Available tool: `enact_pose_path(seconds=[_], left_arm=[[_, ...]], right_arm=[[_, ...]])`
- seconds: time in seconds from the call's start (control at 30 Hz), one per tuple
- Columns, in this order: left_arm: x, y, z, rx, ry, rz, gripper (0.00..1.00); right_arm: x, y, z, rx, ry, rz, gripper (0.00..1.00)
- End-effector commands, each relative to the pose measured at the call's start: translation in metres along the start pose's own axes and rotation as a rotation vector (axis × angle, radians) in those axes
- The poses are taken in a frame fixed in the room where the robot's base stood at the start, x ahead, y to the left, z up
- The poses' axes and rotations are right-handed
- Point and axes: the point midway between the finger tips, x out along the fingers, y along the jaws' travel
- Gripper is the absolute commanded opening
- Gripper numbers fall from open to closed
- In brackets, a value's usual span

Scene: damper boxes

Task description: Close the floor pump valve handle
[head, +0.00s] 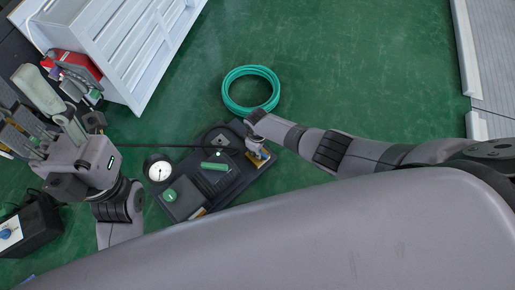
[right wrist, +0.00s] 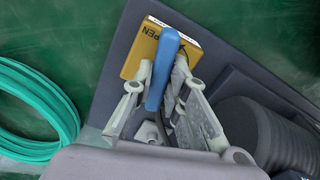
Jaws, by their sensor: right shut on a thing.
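The floor pump unit (head: 223,187) is a dark base on the green floor in the head view. Its blue valve handle (right wrist: 162,68) shows in the right wrist view, standing over a yellow plate (right wrist: 143,52) with partly covered lettering that reads "PEN". My right gripper (head: 257,150) is at the unit's right end. In the right wrist view its pale fingers (right wrist: 160,95) are on both sides of the handle, shut on it. My left gripper (head: 32,105) is away at the left, its fingers spread and empty.
A coiled teal hose (head: 250,108) lies on the floor just beyond the unit. A white-dialled gauge (head: 158,171) is at the unit's left. A white slatted crate (head: 125,40) and a red container (head: 72,66) stand upper left.

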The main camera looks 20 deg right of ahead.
Motion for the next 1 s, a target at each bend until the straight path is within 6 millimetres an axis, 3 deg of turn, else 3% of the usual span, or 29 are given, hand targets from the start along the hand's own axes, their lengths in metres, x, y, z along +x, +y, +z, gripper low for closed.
enact_pose_path(seconds=[0.4,1.0], left_arm=[[0.006,0.0,-0.0016,0.0,-0.006,-0.002,0.4],[0.0091,0.0001,-0.0032,0.0,0.003,0.0,0.4]], right_arm=[[-0.0003,-0.0003,0.0002,0.225,-0.001,-0.001,0.0],[-0.0003,0.0001,-0.0007,0.271,0.002,-0.001,0.0]])
